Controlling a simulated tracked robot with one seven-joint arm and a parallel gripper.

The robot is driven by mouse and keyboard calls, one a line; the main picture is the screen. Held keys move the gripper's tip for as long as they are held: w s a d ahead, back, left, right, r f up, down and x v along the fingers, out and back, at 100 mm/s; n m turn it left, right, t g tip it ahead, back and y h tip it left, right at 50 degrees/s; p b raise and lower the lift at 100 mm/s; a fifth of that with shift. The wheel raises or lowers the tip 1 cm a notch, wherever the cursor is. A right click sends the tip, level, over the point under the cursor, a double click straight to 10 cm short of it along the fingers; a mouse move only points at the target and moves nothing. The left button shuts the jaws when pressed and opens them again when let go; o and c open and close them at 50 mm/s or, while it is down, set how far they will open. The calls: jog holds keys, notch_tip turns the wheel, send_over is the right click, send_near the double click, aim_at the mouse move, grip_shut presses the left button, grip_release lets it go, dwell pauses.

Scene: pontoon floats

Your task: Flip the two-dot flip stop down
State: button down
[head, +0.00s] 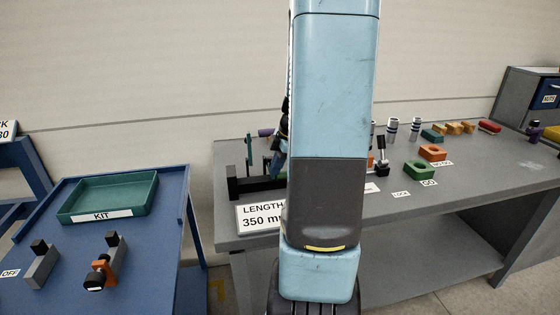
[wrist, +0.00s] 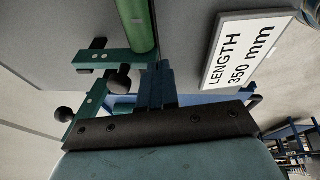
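Two green flip stops show in the wrist view, left of my fingers: an upper one (wrist: 112,58) and a lower one (wrist: 93,98). Small pale dots mark them, but I cannot count the dots reliably. Each has a round black knob near it. In the head view, a green flip stop (head: 249,151) stands upright on the dark fixture (head: 240,184), with another beside it. My gripper (wrist: 155,68) has its two dark blue fingers together, close to the right of the stops, with nothing visible between them. In the head view my arm hides most of the gripper.
A sign (wrist: 240,50) reading LENGTH 350 mm is right of my fingers; a green cylinder (wrist: 138,25) lies ahead. The grey bench (head: 450,195) holds blocks to the right. A blue table (head: 150,230) with a green KIT tray (head: 110,197) stands left.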

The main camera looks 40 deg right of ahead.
jog(key=shift+f, duration=0.15)
dwell(0.4)
jog(key=s+r, duration=0.5)
jog(key=r, duration=0.7)
jog(key=shift+d+r, duration=0.25)
jog(key=shift+d, duration=0.15)
jog(key=shift+s, duration=0.1)
jog(key=s+a+r+m+t+h, duration=0.1)
jog(key=s+a+r+m, duration=0.1)
jog(key=a, duration=0.5)
jog(key=s+a+r+m+t, duration=0.1)
jog(key=s+a+r+m, duration=0.1)
jog(key=s+a+m, duration=0.2)
jog(key=s+a+r+m+t+h, duration=0.1)
jog(key=s+a+m, duration=0.3)
jog(key=a+m, duration=0.4)
jog(key=a+r, duration=0.1)
jog(key=a, duration=0.2)
jog(key=shift+a+r+h, duration=0.3)
jog(key=shift+a, duration=0.05)
